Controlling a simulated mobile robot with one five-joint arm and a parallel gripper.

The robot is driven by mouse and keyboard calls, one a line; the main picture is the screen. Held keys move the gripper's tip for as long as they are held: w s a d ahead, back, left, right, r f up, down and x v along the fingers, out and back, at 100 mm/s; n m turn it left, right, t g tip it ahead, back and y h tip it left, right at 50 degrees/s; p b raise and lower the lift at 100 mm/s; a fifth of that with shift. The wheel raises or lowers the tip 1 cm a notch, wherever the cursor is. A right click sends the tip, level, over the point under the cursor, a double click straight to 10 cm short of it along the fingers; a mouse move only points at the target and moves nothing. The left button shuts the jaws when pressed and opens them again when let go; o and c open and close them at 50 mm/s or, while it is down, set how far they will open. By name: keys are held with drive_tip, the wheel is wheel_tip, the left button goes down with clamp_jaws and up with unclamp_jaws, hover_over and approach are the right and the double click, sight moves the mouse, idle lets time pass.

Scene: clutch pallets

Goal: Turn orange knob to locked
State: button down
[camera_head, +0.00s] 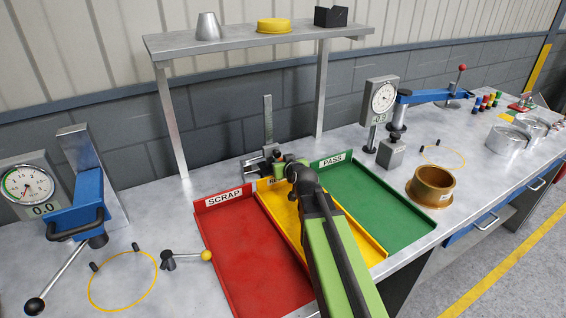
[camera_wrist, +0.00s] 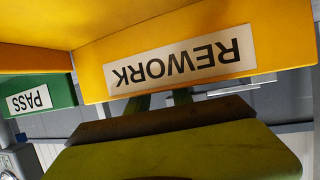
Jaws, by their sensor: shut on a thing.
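The nearest match for the orange knob is a yellow-orange ball (camera_head: 206,256) on a short lever at the left of the bench; I see no "locked" mark. The lever lies beside the red tray and points right. My gripper (camera_head: 283,167) is well to its right, at the back end of the yellow REWORK tray (camera_head: 281,216). In the wrist view, the tray's labelled wall (camera_wrist: 270,35) fills the top. My green fingers (camera_wrist: 160,101) show just below the label and seem shut on that wall. The fingertips are partly hidden by the wall.
The red SCRAP tray (camera_head: 250,265) and green PASS tray (camera_head: 375,205) flank the yellow one. A dial gauge (camera_head: 27,185) with a black-ball lever stands at left. A brass ring (camera_head: 431,188) sits at right. A raised shelf (camera_head: 240,42) spans the back.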

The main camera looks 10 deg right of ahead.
drive_tip(key=shift+a+m+h, duration=0.1)
drive_tip(key=shift+m+h, duration=0.4)
drive_tip(key=shift+h, duration=0.1)
drive_tip(key=c, duration=1.5)
unclamp_jaws()
drive_tip(key=shift+o, duration=0.2)
